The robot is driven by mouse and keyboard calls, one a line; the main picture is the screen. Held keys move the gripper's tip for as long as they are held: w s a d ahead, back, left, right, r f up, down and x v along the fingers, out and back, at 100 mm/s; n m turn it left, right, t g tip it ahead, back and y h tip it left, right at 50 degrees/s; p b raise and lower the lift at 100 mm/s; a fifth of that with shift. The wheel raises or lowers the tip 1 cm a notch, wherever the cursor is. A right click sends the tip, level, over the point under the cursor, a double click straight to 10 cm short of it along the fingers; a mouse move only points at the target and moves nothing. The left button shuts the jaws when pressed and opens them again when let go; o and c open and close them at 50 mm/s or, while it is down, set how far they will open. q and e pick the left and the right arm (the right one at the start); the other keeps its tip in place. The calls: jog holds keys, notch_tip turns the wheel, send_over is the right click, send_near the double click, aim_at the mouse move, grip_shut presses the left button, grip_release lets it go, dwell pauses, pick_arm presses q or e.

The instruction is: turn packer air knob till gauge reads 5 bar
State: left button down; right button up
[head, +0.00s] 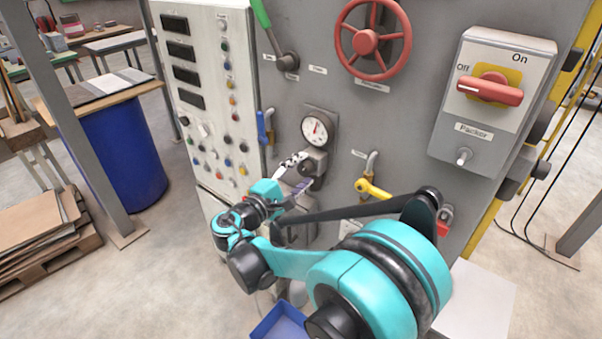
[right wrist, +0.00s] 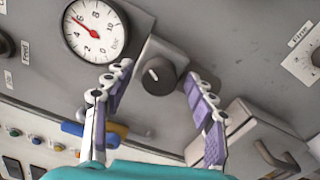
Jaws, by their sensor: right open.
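The round white air gauge (head: 318,128) sits on the grey machine panel; it also shows in the right wrist view (right wrist: 95,30) with a red needle, though its exact reading is too small to tell. The dark air knob (right wrist: 158,76) sits on a grey block beside the gauge. In the head view the knob (head: 308,168) is partly hidden by my gripper. My right gripper (right wrist: 157,78) is open, with one fingertip on each side of the knob and visible gaps between them. My left gripper is not in view.
A blue-handled valve (head: 264,128) is left of the gauge and a yellow-handled valve (head: 372,188) is right of the knob. A red handwheel (head: 373,40) is above. The Packer switch box (head: 490,100) with its red handle is at right. A button panel (head: 208,100) is at left.

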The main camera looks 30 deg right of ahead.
jog(key=c, duration=1.1)
jog(key=shift+n, duration=1.5)
jog(key=shift+c, duration=0.3)
jog(key=o, duration=1.2)
jog(key=shift+c, duration=0.2)
jog(key=v, duration=1.2)
